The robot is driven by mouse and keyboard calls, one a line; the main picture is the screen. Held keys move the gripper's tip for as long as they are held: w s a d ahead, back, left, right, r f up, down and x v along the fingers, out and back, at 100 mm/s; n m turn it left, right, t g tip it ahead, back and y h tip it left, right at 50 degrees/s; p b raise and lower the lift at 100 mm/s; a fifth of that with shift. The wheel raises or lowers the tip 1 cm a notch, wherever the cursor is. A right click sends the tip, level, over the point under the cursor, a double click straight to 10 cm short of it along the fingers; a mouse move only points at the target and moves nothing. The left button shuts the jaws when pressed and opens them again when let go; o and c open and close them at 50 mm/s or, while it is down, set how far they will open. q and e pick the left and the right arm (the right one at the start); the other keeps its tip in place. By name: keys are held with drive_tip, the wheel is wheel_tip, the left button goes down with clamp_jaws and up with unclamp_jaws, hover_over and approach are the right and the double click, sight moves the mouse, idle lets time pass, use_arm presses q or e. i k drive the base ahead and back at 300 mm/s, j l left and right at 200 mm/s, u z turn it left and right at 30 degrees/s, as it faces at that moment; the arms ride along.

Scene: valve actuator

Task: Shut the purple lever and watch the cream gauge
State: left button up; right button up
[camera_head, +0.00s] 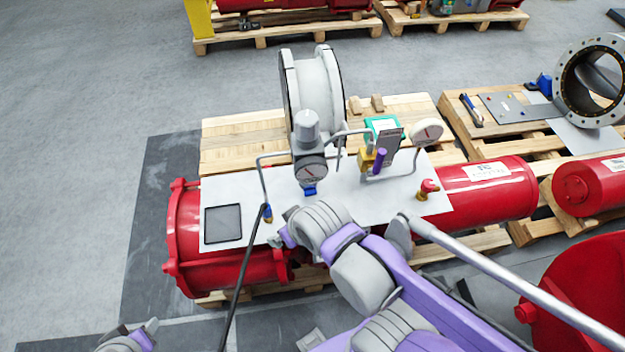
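The purple lever (380,160) stands roughly upright beside a small yellow valve body (366,159), on the white panel of the red actuator. The cream gauge (427,131) is a round dial just right of the lever; its reading is too small to make out. My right gripper (284,233) is over the panel's front edge, left of and nearer than the lever, apart from it. Its fingers are mostly hidden by its own wrist. My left gripper (141,336) is at the bottom left edge, partly cut off, away from the actuator; its opening is unclear.
A grey regulator with another gauge (310,170) and thin pipes stands left of the lever. A teal-framed box (383,127) is behind it. The red actuator (490,190) lies on wooden pallets. A black cable (240,280) hangs in front. Grey floor at left is clear.

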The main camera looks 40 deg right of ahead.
sight(376, 170)
drive_tip(key=l+z, duration=0.15)
drive_tip(key=z, duration=1.75)
